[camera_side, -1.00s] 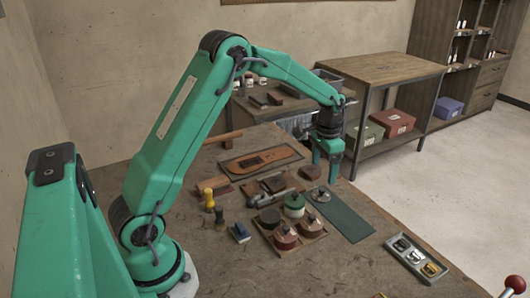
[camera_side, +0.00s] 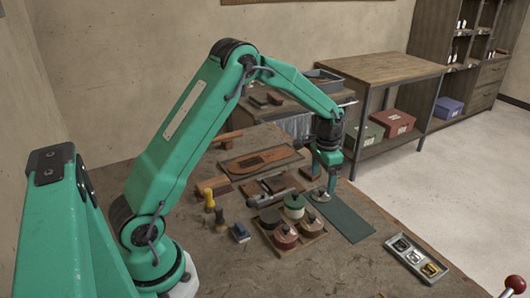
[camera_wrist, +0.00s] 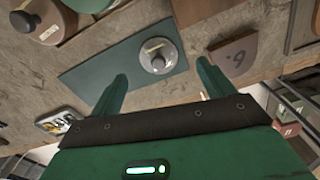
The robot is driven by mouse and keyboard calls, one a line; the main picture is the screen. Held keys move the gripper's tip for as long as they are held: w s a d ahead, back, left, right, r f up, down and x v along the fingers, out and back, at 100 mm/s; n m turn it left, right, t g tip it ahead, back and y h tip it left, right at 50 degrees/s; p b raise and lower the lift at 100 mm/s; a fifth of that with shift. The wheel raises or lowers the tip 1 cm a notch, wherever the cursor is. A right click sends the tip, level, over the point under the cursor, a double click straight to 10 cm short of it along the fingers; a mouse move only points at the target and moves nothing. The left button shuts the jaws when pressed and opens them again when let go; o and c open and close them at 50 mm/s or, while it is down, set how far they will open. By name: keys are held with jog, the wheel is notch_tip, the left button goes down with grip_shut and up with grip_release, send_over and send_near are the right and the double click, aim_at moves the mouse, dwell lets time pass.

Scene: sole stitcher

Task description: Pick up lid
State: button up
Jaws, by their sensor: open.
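The lid (camera_side: 319,196) is a round, silver-grey disc with a knob and a small pale label. It lies flat on a dark green mat (camera_side: 349,222); in the wrist view the lid (camera_wrist: 158,56) is at the upper middle, on the mat (camera_wrist: 95,75). My gripper (camera_side: 327,180) is lowered just behind and above the lid. In the wrist view its two green fingers are spread and empty, and the lid appears beyond their tips, roughly centred between them. In the side view the fingers partly hide the lid's far edge.
A numbered brown block (camera_wrist: 235,58) is right of the mat in the wrist view. A grey tray (camera_side: 417,258) lies near the table's right edge.

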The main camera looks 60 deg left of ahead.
aim_at(321, 189)
jog(key=shift+d+f, duration=0.1)
jog(key=shift+f, duration=2.2)
jog(key=shift+c, duration=0.4)
jog(key=c, duration=1)
